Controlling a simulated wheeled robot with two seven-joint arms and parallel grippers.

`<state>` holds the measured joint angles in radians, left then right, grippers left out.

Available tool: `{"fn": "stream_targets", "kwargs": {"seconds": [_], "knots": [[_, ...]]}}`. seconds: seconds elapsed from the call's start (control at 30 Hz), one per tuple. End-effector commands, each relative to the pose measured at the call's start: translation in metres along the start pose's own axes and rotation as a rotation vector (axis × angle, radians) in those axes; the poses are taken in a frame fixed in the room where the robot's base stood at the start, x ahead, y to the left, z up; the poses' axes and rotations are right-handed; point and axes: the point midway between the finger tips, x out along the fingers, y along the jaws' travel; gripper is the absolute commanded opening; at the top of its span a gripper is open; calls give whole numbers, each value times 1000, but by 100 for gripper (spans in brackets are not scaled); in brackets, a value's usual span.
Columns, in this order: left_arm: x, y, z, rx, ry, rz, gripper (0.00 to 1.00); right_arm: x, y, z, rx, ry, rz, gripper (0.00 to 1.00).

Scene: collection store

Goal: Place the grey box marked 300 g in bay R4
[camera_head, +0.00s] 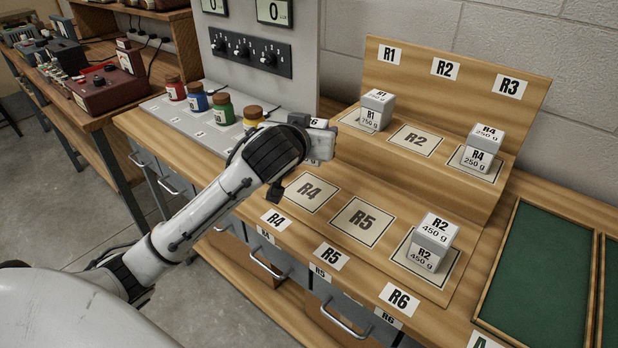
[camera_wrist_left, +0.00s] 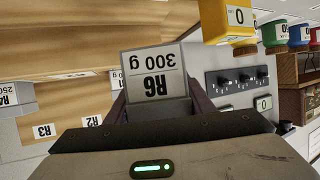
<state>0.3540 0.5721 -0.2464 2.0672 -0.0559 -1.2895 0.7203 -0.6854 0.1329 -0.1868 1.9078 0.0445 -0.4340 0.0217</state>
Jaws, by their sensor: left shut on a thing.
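My left gripper (camera_head: 308,140) is shut on a grey box (camera_head: 322,146), which it holds above the wooden rack, up and behind bay R4. In the left wrist view the box (camera_wrist_left: 155,73) sits between the fingers, its label reading R6 and 300 g, upside down in that picture. Bay R4 (camera_head: 311,192) is an empty pale square on the rack's lower step, at its left end. My left forearm passes just left of it. My right gripper is not in view.
Bays R5 (camera_head: 361,221) and R2 (camera_head: 416,140) are empty. A box marked R2 450 g (camera_head: 432,242) stands in bay R6. Other boxes stand on the upper step, marked R1 (camera_head: 376,110) and R4 250 g (camera_head: 482,147). Coloured jars (camera_head: 223,109) line the panel at left.

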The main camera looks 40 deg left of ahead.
Motion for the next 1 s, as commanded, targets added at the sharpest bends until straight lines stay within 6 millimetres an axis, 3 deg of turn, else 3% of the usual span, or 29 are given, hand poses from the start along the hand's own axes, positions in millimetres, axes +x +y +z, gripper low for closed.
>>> {"fn": "stream_targets", "kwargs": {"seconds": [0.1,0.6,1.0], "knots": [[10,-1,23,3,-3,-2,17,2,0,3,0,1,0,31],[34,-1,82,2,0,-1,17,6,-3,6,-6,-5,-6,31],[36,0,87,0,1,1,17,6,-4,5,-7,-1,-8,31]]}}
